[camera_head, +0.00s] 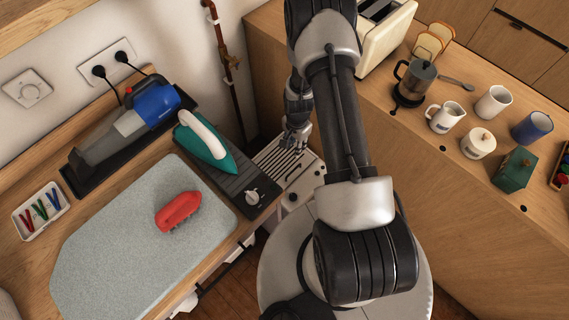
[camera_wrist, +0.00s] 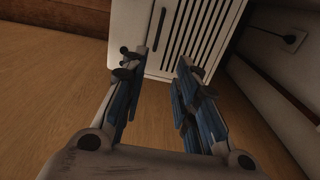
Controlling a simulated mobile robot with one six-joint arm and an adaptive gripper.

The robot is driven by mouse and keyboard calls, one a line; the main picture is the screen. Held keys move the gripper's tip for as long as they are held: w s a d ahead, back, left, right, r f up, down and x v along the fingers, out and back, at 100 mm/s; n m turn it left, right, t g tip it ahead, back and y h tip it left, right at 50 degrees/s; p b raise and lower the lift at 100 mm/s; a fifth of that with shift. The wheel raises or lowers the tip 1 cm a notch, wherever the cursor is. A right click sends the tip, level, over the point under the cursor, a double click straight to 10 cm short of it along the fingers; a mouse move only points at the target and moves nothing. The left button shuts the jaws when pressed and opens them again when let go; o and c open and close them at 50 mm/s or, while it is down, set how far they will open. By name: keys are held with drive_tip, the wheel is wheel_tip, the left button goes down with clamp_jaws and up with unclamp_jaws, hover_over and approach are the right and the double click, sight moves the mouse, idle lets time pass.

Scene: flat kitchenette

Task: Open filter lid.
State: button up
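A white appliance (camera_head: 310,178) with a slatted top stands on the floor in the gap between the two counters. In the wrist view its white face (camera_wrist: 200,35) shows dark parallel slots and a short dark bar (camera_wrist: 160,28) beside them. I cannot tell the lid's edges clearly, and no raised panel shows. My gripper (camera_wrist: 158,68) is open, with its two blue-and-dark fingers apart and nothing between them. In the head view my gripper (camera_head: 296,142) is over the slatted part, partly hidden by my arm. Contact cannot be told.
On the left counter are a teal iron (camera_head: 207,147), a red brush (camera_head: 178,211) on a grey board (camera_head: 110,262) and a blue-grey handheld vacuum (camera_head: 125,125). A toaster (camera_head: 386,35) and mugs stand on the right counter.

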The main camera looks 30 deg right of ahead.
drive_tip(key=f, duration=0.2)
drive_tip(key=b, duration=0.5)
hover_over(293, 168)
drive_tip(key=s+a, duration=0.1)
drive_tip(key=s, duration=0.2)
drive_tip(key=f, duration=1.6)
drive_tip(key=shift+w+a+f, duration=0.1)
drive_tip(key=shift+w+f, duration=0.15)
drive_tip(key=shift+f, duration=0.05)
drive_tip(key=shift+c, duration=0.4)
clamp_jaws()
